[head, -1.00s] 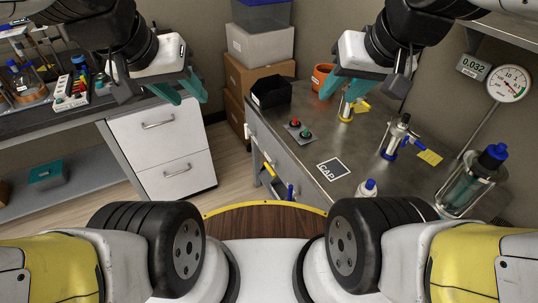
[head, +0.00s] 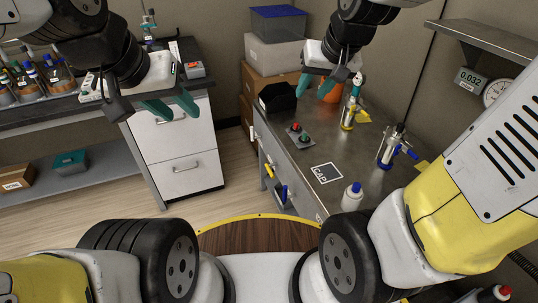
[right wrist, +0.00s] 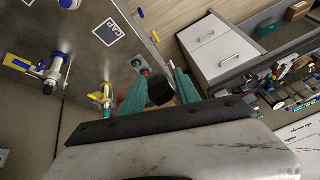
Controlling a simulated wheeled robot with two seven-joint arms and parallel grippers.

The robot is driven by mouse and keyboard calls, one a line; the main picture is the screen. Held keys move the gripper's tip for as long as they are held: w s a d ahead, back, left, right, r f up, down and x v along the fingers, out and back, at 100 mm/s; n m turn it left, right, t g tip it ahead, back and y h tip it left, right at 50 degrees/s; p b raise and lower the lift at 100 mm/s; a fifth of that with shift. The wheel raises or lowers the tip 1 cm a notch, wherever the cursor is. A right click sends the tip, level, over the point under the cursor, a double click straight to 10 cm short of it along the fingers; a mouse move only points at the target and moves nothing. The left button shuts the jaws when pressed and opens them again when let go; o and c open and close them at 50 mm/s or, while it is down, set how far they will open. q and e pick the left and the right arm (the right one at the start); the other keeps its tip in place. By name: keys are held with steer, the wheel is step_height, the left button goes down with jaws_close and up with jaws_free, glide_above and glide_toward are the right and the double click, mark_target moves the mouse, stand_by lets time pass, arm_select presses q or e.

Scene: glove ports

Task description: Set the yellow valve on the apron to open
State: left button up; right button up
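A small yellow valve lever (head: 269,170) sits on the front apron of the metal bench at right; it also shows at the bench edge in the right wrist view (right wrist: 155,37). It looks slanted in the head view; its exact setting is too small to read. A blue lever (head: 284,192) is beside it, nearer me. My right gripper (head: 314,95) is open and empty above the bench's far end, beyond the levers; its parted teal fingers also show in the right wrist view (right wrist: 160,70). My left gripper (head: 182,117) is open and empty before the white drawers.
On the metal bench (head: 310,152) stand a yellow-handled fitting (head: 347,115), a blue-handled fitting (head: 388,150), red and green buttons (head: 298,133), a black bin (head: 277,97) and a blue-capped bottle (head: 352,196). Boxes are stacked behind. The floor between the benches is clear.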

steer(key=w+a+f, duration=0.2)
steer(key=w+f, duration=0.6)
steer(key=w, duration=0.2)
steer(key=n+h, duration=0.2)
glide_above(271, 173)
steer(key=s+d, duration=0.2)
steer(key=s, duration=0.2)
step_height(271, 173, down, 25)
steer(key=shift+n+g+h, duration=0.3)
steer(key=shift+n, duration=0.6)
steer(key=w+f, duration=0.1)
steer(key=f, duration=0.5)
steer(key=w+a+f, duration=0.1)
steer(key=f, duration=0.6)
steer(key=w+a+f, duration=0.1)
steer(key=f, duration=0.5)
steer(key=shift+w+f, duration=0.1)
steer(key=shift+f, duration=0.25)
steer(key=shift+c, duration=0.2)
jaws_close()
